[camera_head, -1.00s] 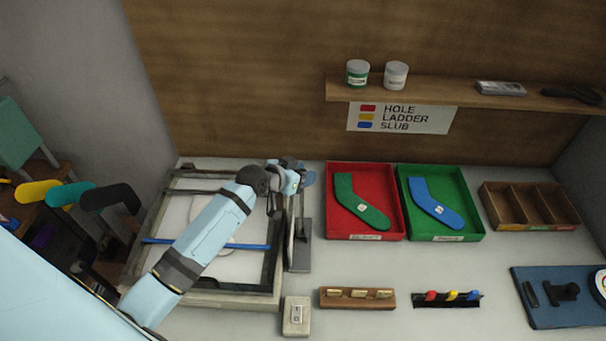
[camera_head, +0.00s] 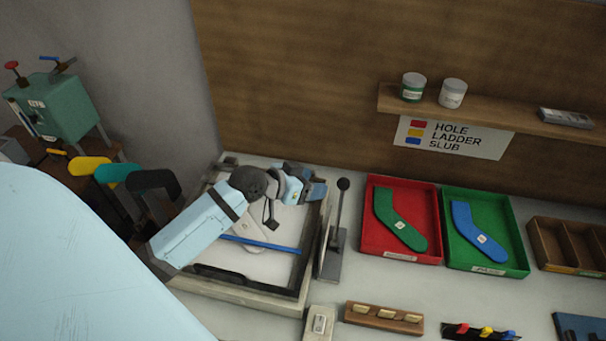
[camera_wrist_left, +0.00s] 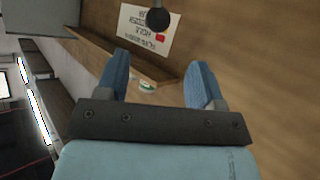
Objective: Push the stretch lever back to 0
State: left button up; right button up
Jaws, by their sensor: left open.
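The stretch lever (camera_head: 340,205) is a thin dark stick with a round black knob, standing near upright on a grey base (camera_head: 332,262) at the right side of the framed board. Its scale cannot be read. My left gripper (camera_head: 314,190) is open and empty above the frame's far right corner, just left of the knob in the head view. In the left wrist view my blue fingers (camera_wrist_left: 160,75) are spread apart, and a black ball, seemingly the lever knob (camera_wrist_left: 158,18), shows beyond them, with nothing between the fingers. My right gripper is out of view.
The framed board (camera_head: 255,262) with a blue bar lies under my left arm. Red (camera_head: 372,240) and green (camera_head: 452,255) trays with sock shapes stand right of the lever. A wooden block (camera_head: 384,318) and a small switch box (camera_head: 319,322) sit in front.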

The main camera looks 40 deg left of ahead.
pick_arm(q)
jog(key=shift+v, duration=1.1)
jog(key=shift+s, duration=0.1)
